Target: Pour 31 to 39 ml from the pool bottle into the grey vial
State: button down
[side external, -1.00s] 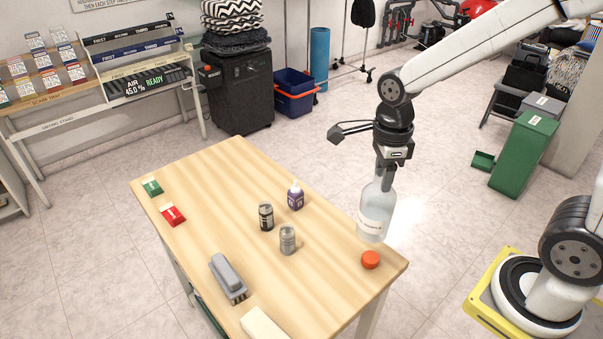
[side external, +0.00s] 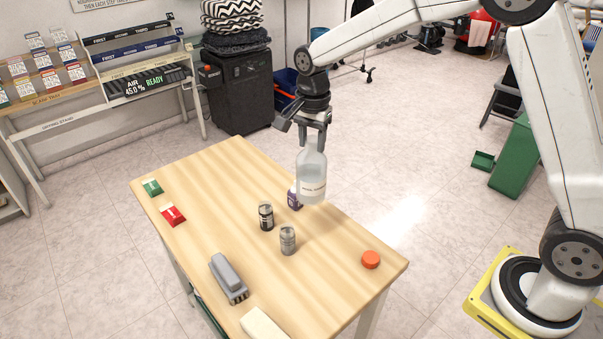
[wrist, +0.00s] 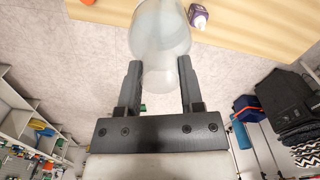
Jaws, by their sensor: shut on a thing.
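The pool bottle (side external: 312,178) is clear with a pale label and hangs upright in my gripper (side external: 314,130), which is shut on its neck. It is above the table's back right part, in front of the purple bottle. The wrist view shows the bottle (wrist: 160,35) between the two fingers of my gripper (wrist: 160,80). The grey vial (side external: 288,240) stands upright on the table, below and left of the held bottle and apart from it. A black-labelled vial (side external: 266,216) stands just behind it.
A purple bottle (side external: 294,198) is partly hidden by the held bottle. An orange cap (side external: 370,260) lies near the table's right corner. A grey stapler-like object (side external: 228,278), a red block (side external: 173,215) and a green block (side external: 152,187) sit to the left. The table (side external: 320,285) is clear near the front right.

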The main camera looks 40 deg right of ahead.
aim_at(300, 197)
jog(key=shift+w, duration=0.25)
jog(key=shift+a+f, duration=0.1)
jog(key=shift+f, duration=0.05)
